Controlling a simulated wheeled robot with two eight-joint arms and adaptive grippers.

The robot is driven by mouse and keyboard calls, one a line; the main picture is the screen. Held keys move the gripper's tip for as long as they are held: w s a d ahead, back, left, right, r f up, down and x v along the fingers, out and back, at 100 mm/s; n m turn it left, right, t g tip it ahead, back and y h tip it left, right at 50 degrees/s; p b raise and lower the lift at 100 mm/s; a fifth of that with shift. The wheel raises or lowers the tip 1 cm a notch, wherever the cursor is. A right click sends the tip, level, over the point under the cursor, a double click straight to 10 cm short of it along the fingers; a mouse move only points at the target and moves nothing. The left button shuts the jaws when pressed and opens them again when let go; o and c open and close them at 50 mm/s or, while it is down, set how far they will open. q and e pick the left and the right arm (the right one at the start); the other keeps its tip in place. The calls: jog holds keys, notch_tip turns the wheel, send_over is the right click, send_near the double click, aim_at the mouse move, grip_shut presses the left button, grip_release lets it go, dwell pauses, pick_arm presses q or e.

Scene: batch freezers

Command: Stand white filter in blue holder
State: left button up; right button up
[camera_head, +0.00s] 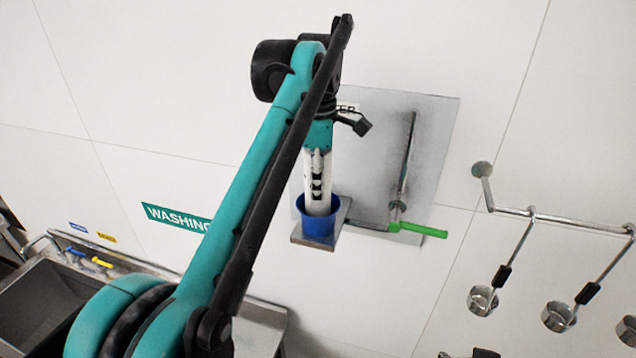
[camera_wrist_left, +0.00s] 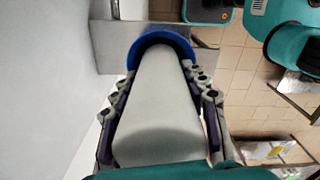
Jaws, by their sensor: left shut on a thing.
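The white filter (camera_wrist_left: 160,110) is a long pale cylinder between the fingers of my left gripper (camera_wrist_left: 160,100), which is shut on it. Its far end is inside the rim of the blue holder (camera_wrist_left: 149,38). In the head view the white filter (camera_head: 319,200) is upright and its lower end is in the blue holder (camera_head: 318,228), which sits on a small metal bracket on the wall plate. My left gripper (camera_head: 318,178) partly hides the filter there. Whether the filter touches the bottom of the holder is hidden. My right gripper is in neither view.
A metal wall plate (camera_head: 430,130) carries a metal lever with a green handle (camera_head: 423,230) just right of the holder. A wall rail (camera_head: 560,220) with hanging metal ladles is further right. A metal sink (camera_head: 45,300) is at lower left.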

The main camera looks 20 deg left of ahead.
pick_arm(q)
jog(key=shift+s+f, duration=0.25)
jog(key=shift+w+f, duration=0.25)
jog(key=shift+f, duration=0.05)
jog(key=o, duration=1.4)
jog(key=shift+s, duration=0.2)
jog(key=shift+r, duration=0.1)
jog(key=shift+w+r, duration=0.1)
jog(key=shift+r, duration=0.1)
notch_tip(320, 180, up, 8)
jog(key=shift+r+p, duration=0.1)
jog(key=shift+p, duration=0.2)
